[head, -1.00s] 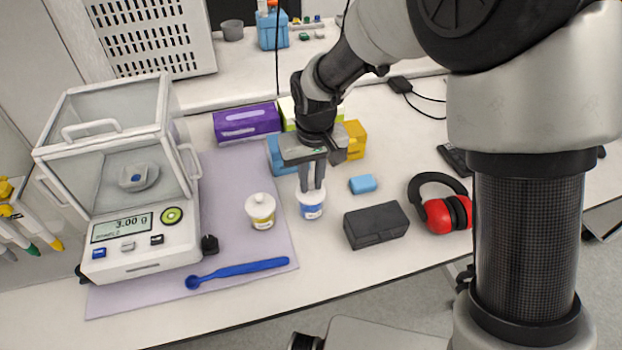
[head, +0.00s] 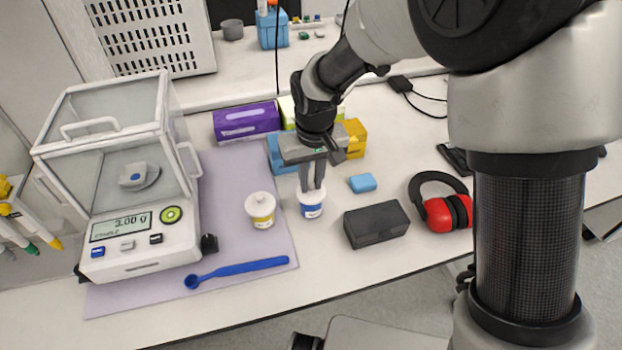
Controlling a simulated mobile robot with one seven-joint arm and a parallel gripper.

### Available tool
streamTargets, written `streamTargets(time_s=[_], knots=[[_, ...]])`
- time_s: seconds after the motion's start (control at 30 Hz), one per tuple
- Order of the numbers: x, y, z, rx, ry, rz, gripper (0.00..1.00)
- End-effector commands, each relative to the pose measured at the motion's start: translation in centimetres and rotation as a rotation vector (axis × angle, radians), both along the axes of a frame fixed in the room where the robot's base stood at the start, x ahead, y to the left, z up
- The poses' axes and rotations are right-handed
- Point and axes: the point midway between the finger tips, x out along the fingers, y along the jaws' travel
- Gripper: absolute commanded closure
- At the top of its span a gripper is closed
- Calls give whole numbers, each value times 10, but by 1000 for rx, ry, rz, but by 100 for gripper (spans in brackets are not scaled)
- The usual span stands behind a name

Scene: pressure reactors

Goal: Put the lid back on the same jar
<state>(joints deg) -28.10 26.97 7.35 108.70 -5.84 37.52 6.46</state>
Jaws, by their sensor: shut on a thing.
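A small white jar with a blue label (head: 311,210) stands on the table at the right edge of the purple mat. My gripper (head: 311,187) points down right over this jar, with its fingers shut on the white lid at the jar's top. The fingers hide part of the lid, and I cannot tell whether the lid is fully seated. A second white jar with a yellow label (head: 261,216) stands on the mat to the left, with a knobbed white lid on it.
A balance (head: 130,210) reading 3.00 g stands at the left on the mat (head: 225,205). A blue spoon (head: 236,271) lies in front. A dark case (head: 376,224), a blue block (head: 362,183) and red ear muffs (head: 444,212) lie right. Boxes (head: 246,122) stand behind.

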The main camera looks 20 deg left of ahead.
Motion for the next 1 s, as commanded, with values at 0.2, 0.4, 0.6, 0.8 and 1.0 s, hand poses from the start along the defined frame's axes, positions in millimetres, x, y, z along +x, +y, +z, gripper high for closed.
streamTargets(time_s=[0.2, 0.4, 0.6, 0.8, 1.0], knots=[[0, 0, 0, 0, 0, 0, 82], [0, 0, 0, 0, 0, 0, 62], [0, 0, 0, 0, 0, 0, 50], [0, 0, 0, 0, 0, 0, 43], [0, 0, 2, 0, 0, 0, 43]])
